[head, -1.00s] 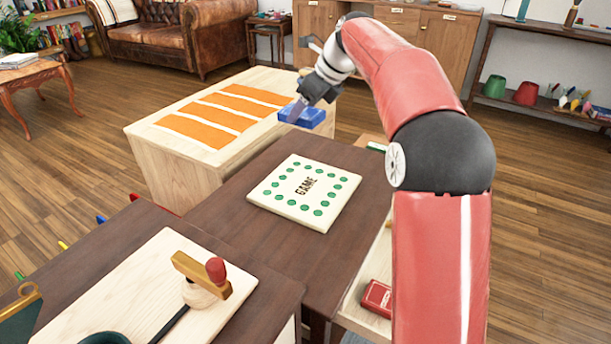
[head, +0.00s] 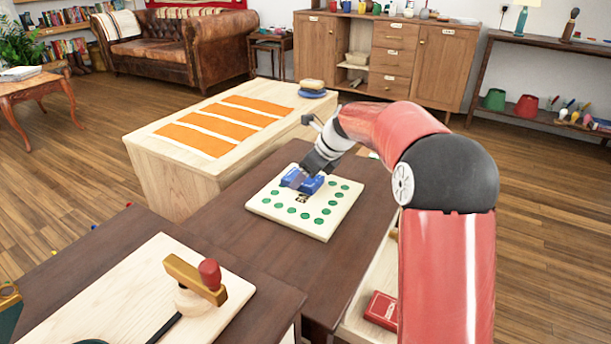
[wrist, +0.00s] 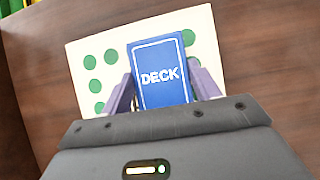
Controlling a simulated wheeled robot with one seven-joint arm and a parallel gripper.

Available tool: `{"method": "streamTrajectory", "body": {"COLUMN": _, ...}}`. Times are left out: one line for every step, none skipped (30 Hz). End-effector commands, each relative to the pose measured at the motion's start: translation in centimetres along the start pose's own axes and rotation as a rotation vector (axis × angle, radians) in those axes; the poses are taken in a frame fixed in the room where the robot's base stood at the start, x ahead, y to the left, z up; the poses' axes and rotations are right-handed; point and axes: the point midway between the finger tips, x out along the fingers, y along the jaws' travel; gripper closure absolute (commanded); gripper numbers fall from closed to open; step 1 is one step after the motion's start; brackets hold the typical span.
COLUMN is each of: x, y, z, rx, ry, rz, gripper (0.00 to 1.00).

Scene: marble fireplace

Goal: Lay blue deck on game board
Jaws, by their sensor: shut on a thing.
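The blue deck (head: 312,183) is between the fingers of my gripper (head: 303,180), which is shut on it. In the wrist view the deck (wrist: 160,75) shows its face with the word DECK, a finger on each side. The game board (head: 290,223) is a cream square with green dots on the dark brown table, and it also shows in the wrist view (wrist: 212,60). The deck is over the upper middle of the board and hides part of its lettering. I cannot tell whether the deck touches the board.
A pale wooden chest (head: 165,150) with orange strips stands behind the board, with a stacked blue and tan item (head: 312,88) at its far corner. A red box (head: 382,309) lies low at right. A board with a wooden stamp-like tool (head: 195,280) is at front left.

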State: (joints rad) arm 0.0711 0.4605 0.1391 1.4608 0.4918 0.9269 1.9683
Motion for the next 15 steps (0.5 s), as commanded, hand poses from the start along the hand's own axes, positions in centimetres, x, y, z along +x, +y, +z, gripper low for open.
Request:
{"method": "streamTrajectory", "body": {"x": -0.07, "y": 0.0, "z": 0.08, "rx": -0.001, "ry": -0.001, "rz": -0.001, "gripper": 0.63}}
{"method": "streamTrajectory", "body": {"x": -0.09, "y": 0.0, "z": 0.1, "rx": -0.001, "ry": -0.001, "rz": -0.001, "gripper": 0.63}}
{"method": "streamTrajectory", "body": {"x": -0.1, "y": 0.0, "z": 0.1, "rx": -0.001, "ry": -0.001, "rz": -0.001, "gripper": 0.63}}
{"method": "streamTrajectory", "body": {"x": -0.1, "y": 0.0, "z": 0.11, "rx": -0.001, "ry": -0.001, "rz": -0.001, "gripper": 0.63}}
{"method": "streamTrajectory", "body": {"x": -0.1, "y": 0.0, "z": 0.11, "rx": -0.001, "ry": -0.001, "rz": -0.001, "gripper": 0.63}}
{"method": "streamTrajectory", "body": {"x": -0.07, "y": 0.0, "z": 0.09, "rx": -0.001, "ry": -0.001, "rz": -0.001, "gripper": 0.63}}
{"method": "streamTrajectory", "body": {"x": -0.01, "y": 0.0, "z": 0.05, "rx": -0.001, "ry": -0.001, "rz": -0.001, "gripper": 0.63}}
{"method": "streamTrajectory", "body": {"x": 0.07, "y": 0.01, "z": 0.0, "rx": 0.0, "ry": -0.001, "rz": 0.0, "gripper": 0.63}}
{"method": "streamTrajectory", "body": {"x": 0.18, "y": 0.01, "z": -0.08, "rx": 0.0, "ry": 0.0, "rz": 0.0, "gripper": 0.63}}
{"method": "streamTrajectory", "body": {"x": 0.18, "y": 0.01, "z": -0.09, "rx": 0.0, "ry": 0.0, "rz": 0.0, "gripper": 0.36}}
{"method": "streamTrajectory", "body": {"x": 0.17, "y": 0.01, "z": -0.08, "rx": 0.0, "ry": 0.0, "rz": 0.0, "gripper": 0.32}}
{"method": "streamTrajectory", "body": {"x": 0.17, "y": 0.01, "z": -0.08, "rx": 0.0, "ry": 0.0, "rz": 0.0, "gripper": 0.27}}
{"method": "streamTrajectory", "body": {"x": 0.17, "y": 0.01, "z": -0.07, "rx": 0.0, "ry": 0.0, "rz": 0.0, "gripper": 0.23}}
{"method": "streamTrajectory", "body": {"x": 0.17, "y": 0.01, "z": -0.07, "rx": 0.0, "ry": 0.0, "rz": 0.0, "gripper": 0.19}}
{"method": "streamTrajectory", "body": {"x": 0.16, "y": 0.01, "z": -0.07, "rx": 0.0, "ry": 0.0, "rz": 0.0, "gripper": 0.17}}
